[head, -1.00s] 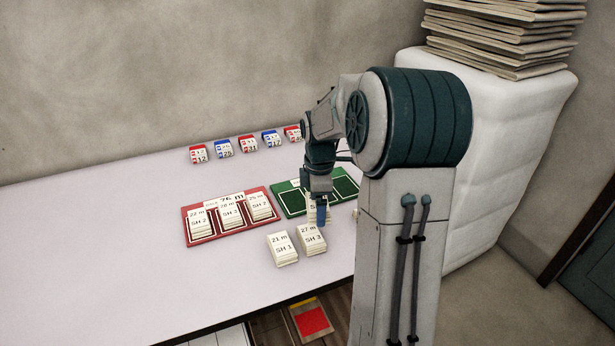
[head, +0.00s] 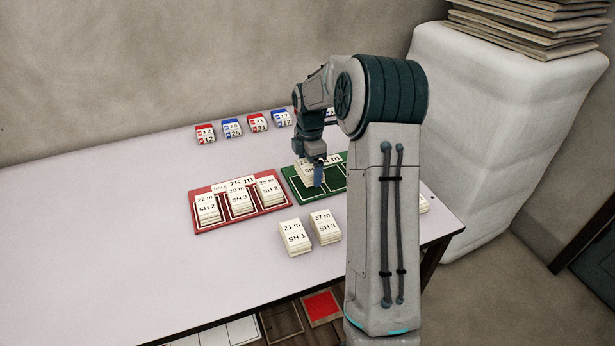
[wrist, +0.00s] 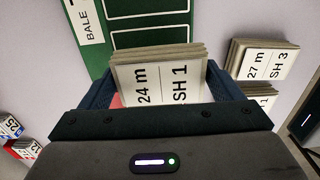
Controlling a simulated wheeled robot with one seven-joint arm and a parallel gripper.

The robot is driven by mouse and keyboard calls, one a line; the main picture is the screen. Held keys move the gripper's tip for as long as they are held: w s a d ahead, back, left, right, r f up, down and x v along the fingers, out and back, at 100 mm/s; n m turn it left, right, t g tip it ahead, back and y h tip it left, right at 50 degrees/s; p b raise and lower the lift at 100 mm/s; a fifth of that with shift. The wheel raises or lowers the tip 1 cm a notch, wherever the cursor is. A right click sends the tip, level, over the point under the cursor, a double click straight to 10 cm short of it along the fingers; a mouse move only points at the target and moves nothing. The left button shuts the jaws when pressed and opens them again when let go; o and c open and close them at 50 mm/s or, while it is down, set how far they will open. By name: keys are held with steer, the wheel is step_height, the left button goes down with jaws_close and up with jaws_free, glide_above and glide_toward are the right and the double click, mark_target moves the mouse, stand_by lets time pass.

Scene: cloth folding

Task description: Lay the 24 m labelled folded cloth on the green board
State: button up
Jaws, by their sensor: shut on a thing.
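The 24 m SH 1 folded cloth (wrist: 158,82) is a cream stack with a printed label, gripped between the two fingers of my gripper (wrist: 165,95). In the head view my gripper (head: 319,178) points down over the left part of the green board (head: 299,190), with the cloth (head: 306,172) partly hidden behind it. The green board (wrist: 150,22) has white-outlined compartments and a BALE label, and lies beyond the cloth in the wrist view. I cannot tell whether the cloth touches the board. My arm hides the board's right end.
The red board (head: 220,222), left of the green one, holds three labelled cloths. The 21 m cloth (head: 295,238) and 27 m cloth (head: 325,227) stand in front. Several red and blue tagged blocks (head: 231,127) line the back. The table's left side is clear.

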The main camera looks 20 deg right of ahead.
mark_target(307, 163)
steer(key=shift+w+a+f, duration=0.15)
steer(key=shift+w+f, duration=0.2)
steer(key=shift+w, duration=0.25)
steer(key=shift+f, duration=2)
steer(key=shift+f+b, duration=0.15)
steer(key=shift+b, duration=0.15)
steer(key=o, duration=0.8)
step_height(307, 163, up, 12)
steer(key=shift+f+p, duration=0.15)
steer(key=shift+p, duration=0.6)
steer(key=shift+s+r, duration=0.1)
steer(key=shift+r, duration=0.2)
steer(key=s+a+r+m, duration=0.1)
steer(key=s+a+m, duration=0.3)
steer(key=s, duration=0.6)
steer(key=s+a+r+m+t, duration=0.1)
steer(key=s+a+m, duration=0.3)
steer(key=s+m, duration=0.4)
steer(key=s+a+m+t, duration=0.1)
steer(key=s+a+m, duration=0.3)
steer(key=s, duration=0.9)
steer(key=shift+s+a+r+m, duration=0.1)
steer(key=shift+a+r+m, duration=0.1)
steer(key=shift+m, duration=0.35)
steer(key=shift+a+r+m, duration=0.1)
steer(key=shift+r+m, duration=0.1)
steer(key=shift+m, duration=0.35)
